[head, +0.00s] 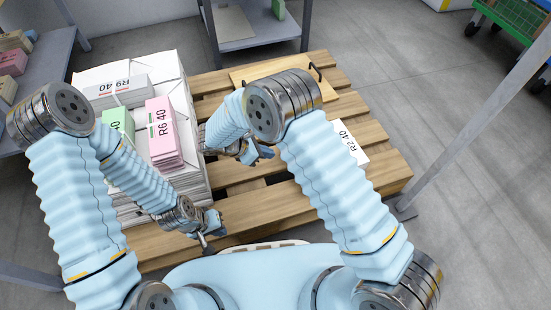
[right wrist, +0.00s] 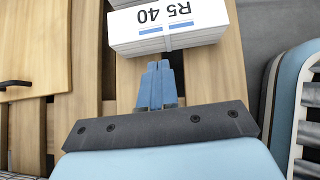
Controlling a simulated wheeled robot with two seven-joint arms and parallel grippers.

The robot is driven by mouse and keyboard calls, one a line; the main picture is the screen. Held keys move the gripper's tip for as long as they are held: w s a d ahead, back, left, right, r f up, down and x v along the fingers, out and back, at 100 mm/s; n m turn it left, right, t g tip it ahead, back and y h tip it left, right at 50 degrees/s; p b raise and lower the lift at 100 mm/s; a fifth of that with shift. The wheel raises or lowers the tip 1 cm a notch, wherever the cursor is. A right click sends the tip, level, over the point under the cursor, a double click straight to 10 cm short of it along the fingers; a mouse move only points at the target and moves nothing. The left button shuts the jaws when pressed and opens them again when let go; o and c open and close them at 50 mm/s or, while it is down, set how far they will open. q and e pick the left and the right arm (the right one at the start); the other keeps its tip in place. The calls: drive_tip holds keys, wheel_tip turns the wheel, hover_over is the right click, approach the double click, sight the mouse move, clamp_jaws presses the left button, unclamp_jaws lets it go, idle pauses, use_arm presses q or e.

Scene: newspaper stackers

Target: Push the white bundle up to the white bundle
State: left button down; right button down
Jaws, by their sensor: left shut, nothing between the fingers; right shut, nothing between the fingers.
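One white bundle (head: 352,158) lies on the wooden pallet, partly hidden by my right arm. The right wrist view shows a white bundle (right wrist: 195,20) with a blue stripe, a strap and the label "R5 40", apparently the same one. My right gripper (head: 265,154) is shut and empty; its blue fingertips (right wrist: 158,66) point at the bundle's near side, touching or almost touching. Another white bundle (head: 112,92) lies on top of the tall stack at left, beside a green and a pink bundle. My left gripper (head: 212,238) is shut and empty near the pallet's front edge, right of the stack.
The pink bundle (head: 163,135) and green bundle (head: 118,122) lie on the white paper stack (head: 187,112). A thin wooden board (head: 258,72) with a dark handle lies at the pallet's back. Shelves (head: 262,42) and metal posts (head: 480,125) surround the pallet. Open floor lies right.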

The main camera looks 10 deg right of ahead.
use_arm(q)
drive_tip(key=shift+f+b, duration=0.4)
use_arm(e)
drive_tip(key=x, duration=0.8)
drive_tip(key=shift+d+f, duration=0.3)
drive_tip(key=shift+d, duration=0.15)
use_arm(q)
drive_tip(key=shift+d+f, duration=0.1)
drive_tip(key=shift+f, duration=0.1)
use_arm(e)
drive_tip(key=d, duration=0.1)
drive_tip(key=w+d, duration=0.1)
drive_tip(key=d, duration=0.1)
drive_tip(key=shift+d, duration=0.2)
use_arm(q)
drive_tip(key=shift+r, duration=0.1)
use_arm(e)
drive_tip(key=shift+a+r, duration=0.1)
